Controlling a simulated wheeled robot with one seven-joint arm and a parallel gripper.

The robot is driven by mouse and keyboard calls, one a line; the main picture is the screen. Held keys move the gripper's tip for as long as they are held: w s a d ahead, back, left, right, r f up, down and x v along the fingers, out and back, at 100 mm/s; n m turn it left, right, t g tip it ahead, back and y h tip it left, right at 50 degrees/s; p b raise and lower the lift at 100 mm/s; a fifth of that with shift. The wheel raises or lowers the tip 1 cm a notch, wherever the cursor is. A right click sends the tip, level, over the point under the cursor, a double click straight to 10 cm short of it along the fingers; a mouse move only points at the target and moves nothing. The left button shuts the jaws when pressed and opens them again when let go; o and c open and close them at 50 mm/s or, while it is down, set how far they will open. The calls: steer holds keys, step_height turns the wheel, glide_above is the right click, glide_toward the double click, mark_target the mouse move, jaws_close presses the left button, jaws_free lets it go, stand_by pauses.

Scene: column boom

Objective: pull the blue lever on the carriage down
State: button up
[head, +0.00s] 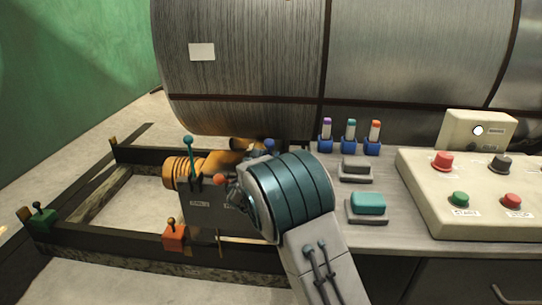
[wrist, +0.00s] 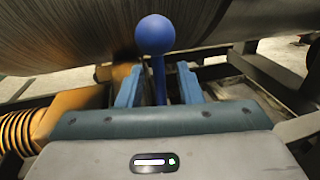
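In the wrist view the blue lever (wrist: 155,36) stands upright, with a round blue knob on a thin blue shaft. My gripper (wrist: 160,68) is open, with one finger on each side of the shaft and a gap showing on both sides. The knob sits above the fingertips in the picture. In the head view a small blue knob (head: 270,143) shows just above my arm, which hides the rest of that lever and most of my gripper. The dark carriage box (head: 215,208) carries a teal lever (head: 188,145) and a red-orange-knobbed lever (head: 219,179).
A large metal drum (head: 240,60) lies behind the carriage. An orange ribbed hose (head: 180,172) is beside the levers. A control panel (head: 470,215) and several coloured switches stand on the bench at right. Green (head: 41,217) and orange (head: 173,236) lever boxes sit on the rail frame.

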steer(key=shift+x, duration=1.3)
jaws_close()
steer(key=shift+d+b, duration=0.1)
steer(key=shift+b, duration=0.25)
